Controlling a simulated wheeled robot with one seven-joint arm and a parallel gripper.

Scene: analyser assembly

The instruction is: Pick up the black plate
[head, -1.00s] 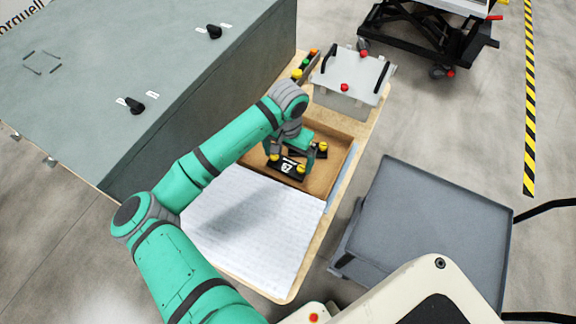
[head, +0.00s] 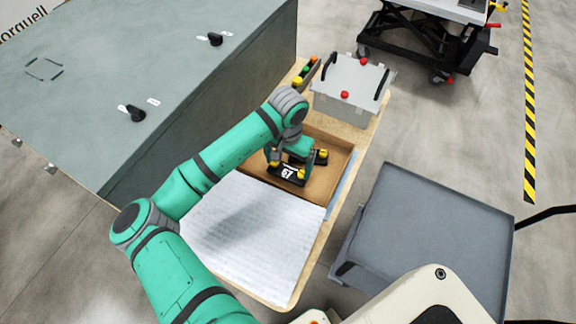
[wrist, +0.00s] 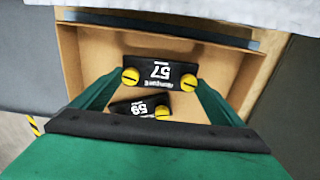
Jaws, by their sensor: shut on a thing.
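The black plate (wrist: 160,74) marked 57 has a yellow knob at each end. My gripper (wrist: 159,82) is shut on it, with one teal finger at each end beside the knobs. In the head view my gripper (head: 289,163) reaches down into the cardboard box (head: 333,178), and the plate (head: 287,174) shows at its fingertips. I cannot tell whether the plate touches the box floor. A second black plate (wrist: 140,107) marked 59 lies tilted in the box, closer to the gripper body in the wrist view and partly hidden by it.
The box stands on a wooden table (head: 297,262) beside a white sheet (head: 247,225). A lidded grey case (head: 350,80) stands behind it. A large grey cabinet (head: 170,80) bounds the left. A grey cart (head: 430,240) stands at the right.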

